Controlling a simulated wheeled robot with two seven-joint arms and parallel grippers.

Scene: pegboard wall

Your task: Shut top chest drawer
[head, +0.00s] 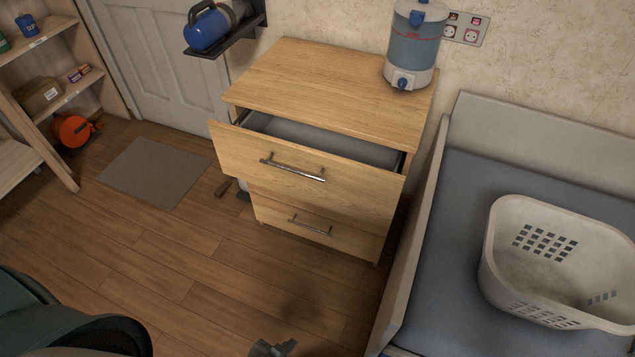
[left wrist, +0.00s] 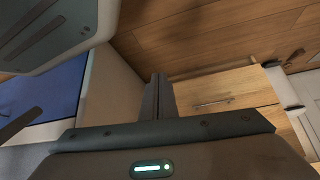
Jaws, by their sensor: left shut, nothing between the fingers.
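The wooden chest (head: 330,75) stands against the wall. Its top drawer (head: 300,185) is pulled partly out, with its grey inside showing behind the front panel. A metal handle (head: 292,167) is on that front. The lower drawer (head: 320,228) looks closed. My left gripper (head: 272,347) is at the bottom edge of the head view, in front of the chest and apart from it. In the left wrist view its fingers (left wrist: 157,98) are together and empty, with a wooden drawer front (left wrist: 225,92) beyond them. My right gripper is not in view.
A drink dispenser (head: 412,45) stands on the chest top. A bed (head: 450,215) with a laundry basket (head: 510,265) is close on the right. A grey mat (head: 155,172) lies to the left. The floor before the chest is mostly clear.

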